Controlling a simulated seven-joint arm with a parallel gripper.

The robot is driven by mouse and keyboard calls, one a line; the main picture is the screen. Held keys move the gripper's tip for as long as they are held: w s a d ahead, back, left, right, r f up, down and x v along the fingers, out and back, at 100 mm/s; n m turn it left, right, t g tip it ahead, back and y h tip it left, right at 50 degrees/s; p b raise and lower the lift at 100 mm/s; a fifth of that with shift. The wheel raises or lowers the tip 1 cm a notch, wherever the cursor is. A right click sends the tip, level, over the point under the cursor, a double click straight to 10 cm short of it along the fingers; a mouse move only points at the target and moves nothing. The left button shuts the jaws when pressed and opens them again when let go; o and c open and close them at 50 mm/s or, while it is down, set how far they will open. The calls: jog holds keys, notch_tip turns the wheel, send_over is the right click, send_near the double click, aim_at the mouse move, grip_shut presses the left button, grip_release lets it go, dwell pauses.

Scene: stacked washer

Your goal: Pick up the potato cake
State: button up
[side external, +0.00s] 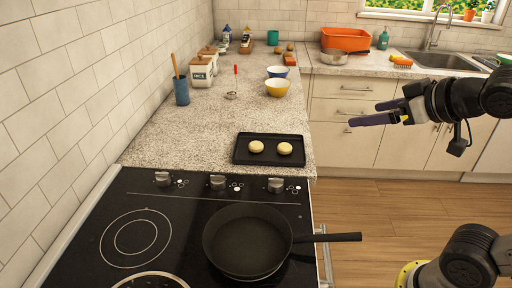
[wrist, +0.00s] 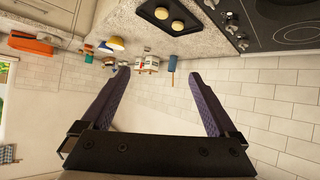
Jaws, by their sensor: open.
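Two pale round cakes, which look like potato cakes, lie side by side on a black tray (side external: 270,136) on the speckled counter. The left cake (side external: 256,147) and the right cake (side external: 284,148) are both flat on the tray. In the wrist view the two cakes (wrist: 161,12) (wrist: 178,25) show near the top edge, on the tray. My gripper (side external: 366,112) is open and empty. It is in the air to the right of the counter, apart from the tray. In the wrist view its two dark purple fingers (wrist: 160,85) are spread wide.
A black frying pan (side external: 247,241) sits on the black stovetop (side external: 100,205) in front of the tray. Yellow (side external: 277,88) and blue bowls, a ladle, canisters and a blue utensil cup (side external: 182,92) stand farther back. Bare counter surrounds the tray's left and back.

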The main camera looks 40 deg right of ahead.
jog(key=w+a+r+n+t+y, duration=0.1)
jog(key=w+r+n+t+y, duration=0.15)
jog(key=w, duration=0.65)
jog(key=w+a+r+n+t+y, duration=0.1)
jog(key=w+r+n+t+y, duration=0.2)
jog(key=w, duration=0.6)
jog(key=w+d+f+g+y, duration=0.1)
jog(key=d+f+g, duration=0.1)
jog(key=f, duration=0.5)
jog(key=w+d+f+n+g+y, duration=0.1)
jog(key=w+d+f+g, duration=0.1)
jog(key=f, duration=0.6)
jog(key=w+d+f+g+y, duration=0.1)
jog(key=d+f, duration=0.3)
jog(key=f, duration=0.4)
jog(key=shift+w+d+n+g, duration=0.25)
jog(key=shift+d+n+g, duration=0.1)
jog(key=shift+g, duration=0.4)
send_near(261, 145)
jog(key=x, duration=0.3)
jog(key=shift+w+a, duration=0.1)
jog(key=shift+w, duration=0.1)
jog(key=shift+x, duration=2.95)
jog(key=c, duration=1.4)
